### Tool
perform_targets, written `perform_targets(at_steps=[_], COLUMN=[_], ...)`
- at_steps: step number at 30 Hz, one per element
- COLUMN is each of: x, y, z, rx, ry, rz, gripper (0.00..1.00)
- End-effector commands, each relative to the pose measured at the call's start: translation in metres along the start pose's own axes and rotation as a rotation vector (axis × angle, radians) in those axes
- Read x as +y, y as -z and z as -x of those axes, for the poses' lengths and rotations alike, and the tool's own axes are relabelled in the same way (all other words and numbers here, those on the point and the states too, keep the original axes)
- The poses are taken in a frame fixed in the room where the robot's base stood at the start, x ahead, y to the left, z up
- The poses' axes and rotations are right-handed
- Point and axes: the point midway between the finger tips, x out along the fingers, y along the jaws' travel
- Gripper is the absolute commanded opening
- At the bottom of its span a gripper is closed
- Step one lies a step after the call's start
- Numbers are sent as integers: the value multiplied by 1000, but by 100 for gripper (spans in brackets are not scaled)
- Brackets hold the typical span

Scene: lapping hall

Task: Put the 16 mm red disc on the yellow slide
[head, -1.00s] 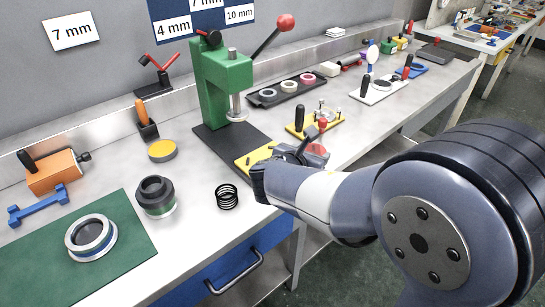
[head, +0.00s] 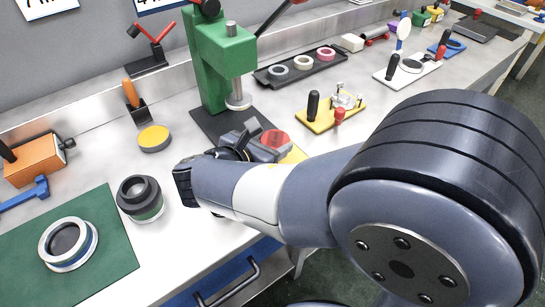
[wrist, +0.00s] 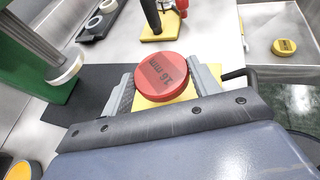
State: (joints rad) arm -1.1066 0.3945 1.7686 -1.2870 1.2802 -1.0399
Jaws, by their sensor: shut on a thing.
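The red disc (wrist: 162,76), marked 16 mm, lies flat between the two jaws of my gripper (wrist: 163,85), which is shut on it. In the head view the red disc (head: 276,139) shows just beyond my gripper (head: 262,143). The yellow slide (wrist: 150,103) shows beneath the disc in the wrist view, in front of the green press. In the head view only a corner of the yellow slide (head: 295,155) shows; my arm hides the rest. I cannot tell whether the disc touches the slide or hangs just above it.
The green press (head: 222,55) stands on its black base (head: 213,125) close to my gripper's left. A yellow fixture (head: 325,117) with a black handle is to the right. A black tray (head: 300,65) of rings lies behind. A dark cylinder (head: 140,198) stands at the left.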

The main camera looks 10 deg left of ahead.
Motion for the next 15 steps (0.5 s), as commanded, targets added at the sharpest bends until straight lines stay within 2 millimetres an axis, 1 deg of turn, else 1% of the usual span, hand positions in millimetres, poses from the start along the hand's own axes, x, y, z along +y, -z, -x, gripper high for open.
perform_targets(at_steps=[1, 7, 12, 15], x=[0, 0, 0, 0], y=[10, 23, 46, 53], z=[-4, -10, -20, -22], rx=[0, 0, 0, 0], ry=[2, 2, 1, 1], rz=[2, 0, 2, 1], gripper=[34, 34, 34, 34])
